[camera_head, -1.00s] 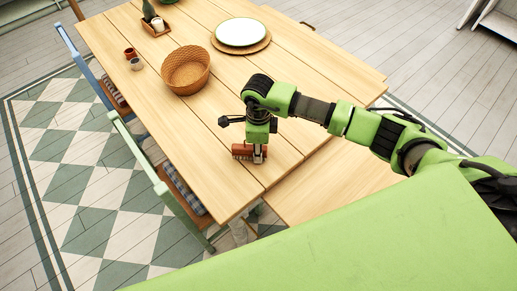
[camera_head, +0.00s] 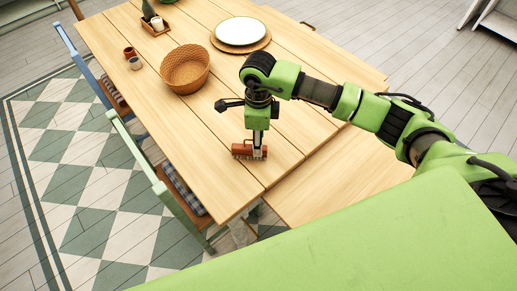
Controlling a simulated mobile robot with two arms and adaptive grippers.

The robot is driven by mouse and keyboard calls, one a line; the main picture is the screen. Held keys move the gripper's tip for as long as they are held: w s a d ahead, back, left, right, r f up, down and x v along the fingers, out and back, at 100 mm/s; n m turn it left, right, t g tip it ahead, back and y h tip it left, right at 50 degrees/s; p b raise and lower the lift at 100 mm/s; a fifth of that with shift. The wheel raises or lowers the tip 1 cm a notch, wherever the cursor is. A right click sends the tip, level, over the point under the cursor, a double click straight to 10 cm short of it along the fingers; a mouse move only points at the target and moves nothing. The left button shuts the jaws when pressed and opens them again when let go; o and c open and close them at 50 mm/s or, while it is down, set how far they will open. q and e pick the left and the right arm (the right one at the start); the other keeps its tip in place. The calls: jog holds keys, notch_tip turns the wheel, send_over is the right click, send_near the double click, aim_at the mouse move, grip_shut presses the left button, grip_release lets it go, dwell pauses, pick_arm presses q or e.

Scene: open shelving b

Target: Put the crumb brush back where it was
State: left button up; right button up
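The crumb brush (camera_head: 242,151), a small reddish-brown block, lies on the light wooden table (camera_head: 205,150) near its front edge. My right gripper (camera_head: 258,154) points down at the brush's right part, and its fingertips overlap the brush in the picture. The fingers look narrow from this angle. I cannot tell whether they grip the brush or stand open around it. The gripper hides part of the brush. My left gripper is not in view.
A woven basket (camera_head: 184,72) stands behind the brush to the left. A plate (camera_head: 241,32) lies on a round mat further back. Small cups (camera_head: 135,63) and a wooden tray (camera_head: 157,30) are at the far left. A bench (camera_head: 330,180) adjoins the table's right side; chairs line the left.

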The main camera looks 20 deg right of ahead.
notch_tip(320, 180, up, 7)
jog(key=b, duration=0.1)
jog(key=shift+f, duration=0.2)
jog(key=shift+s+f, duration=0.1)
dwell(0.4)
